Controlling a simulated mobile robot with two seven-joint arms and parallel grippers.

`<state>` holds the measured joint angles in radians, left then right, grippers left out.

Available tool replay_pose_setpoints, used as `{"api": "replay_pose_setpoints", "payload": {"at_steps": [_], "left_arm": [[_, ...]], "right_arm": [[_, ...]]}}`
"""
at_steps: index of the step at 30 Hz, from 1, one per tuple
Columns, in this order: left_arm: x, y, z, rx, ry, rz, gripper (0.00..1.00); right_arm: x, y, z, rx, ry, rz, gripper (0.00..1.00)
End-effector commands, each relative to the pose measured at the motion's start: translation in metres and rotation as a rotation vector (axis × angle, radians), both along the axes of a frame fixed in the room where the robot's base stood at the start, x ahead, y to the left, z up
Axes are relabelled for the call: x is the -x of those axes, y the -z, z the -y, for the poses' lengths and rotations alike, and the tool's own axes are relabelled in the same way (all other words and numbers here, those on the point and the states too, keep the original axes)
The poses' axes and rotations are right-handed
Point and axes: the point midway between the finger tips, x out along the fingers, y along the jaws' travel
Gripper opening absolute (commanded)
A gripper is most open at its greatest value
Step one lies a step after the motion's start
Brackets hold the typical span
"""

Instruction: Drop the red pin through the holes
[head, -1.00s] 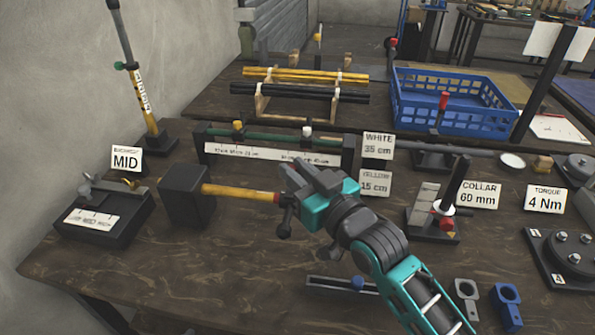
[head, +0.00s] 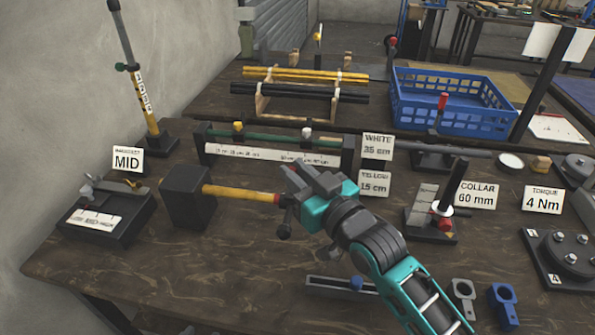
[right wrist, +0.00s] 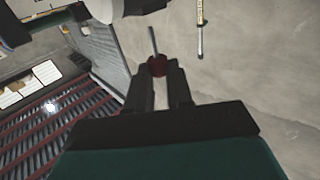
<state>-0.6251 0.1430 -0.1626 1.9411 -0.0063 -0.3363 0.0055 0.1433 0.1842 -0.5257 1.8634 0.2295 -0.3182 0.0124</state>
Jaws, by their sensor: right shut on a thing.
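My right gripper (head: 303,178) is above the table, beside the end of a yellow rod (head: 238,193) that sticks out of a black block (head: 187,197). In the right wrist view, my right gripper (right wrist: 157,78) is shut on the red pin (right wrist: 157,66). The pin's round red head sits between the fingertips and its thin grey shank points away from them. In the head view I cannot make out the pin. A dark fitting (head: 285,217) hangs at the rod's end, partly beside the gripper. The holes cannot be made out. My left gripper is not in view.
A gauge block with a MID sign (head: 127,160) stands at left. A long fixture (head: 270,153) lies behind the rod. A blue crate (head: 455,100) is at the back right. COLLAR (head: 476,196) and TORQUE (head: 543,198) stations are at right. The front left tabletop is clear.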

Motion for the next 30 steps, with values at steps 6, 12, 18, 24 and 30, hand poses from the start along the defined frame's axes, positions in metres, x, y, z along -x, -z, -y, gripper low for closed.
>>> {"api": "replay_pose_setpoints", "payload": {"at_steps": [6,12,18,24,30], "left_arm": [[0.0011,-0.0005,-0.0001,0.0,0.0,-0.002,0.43],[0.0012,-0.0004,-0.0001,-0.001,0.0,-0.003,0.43],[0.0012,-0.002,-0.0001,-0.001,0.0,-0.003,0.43],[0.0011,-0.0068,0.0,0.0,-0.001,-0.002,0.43],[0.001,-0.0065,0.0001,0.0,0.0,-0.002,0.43]], "right_arm": [[0.0001,0.0002,0.0001,0.0,0.0,0.0,0.0],[0.0001,0.0,0.0,-0.001,0.0,0.001,0.0],[0.0001,-0.0007,0.0,-0.001,0.0,0.001,0.0],[0.0001,-0.0012,0.0,-0.001,0.0,0.001,0.0],[0.0002,0.0,0.0,-0.001,0.0,0.001,0.0]]}}
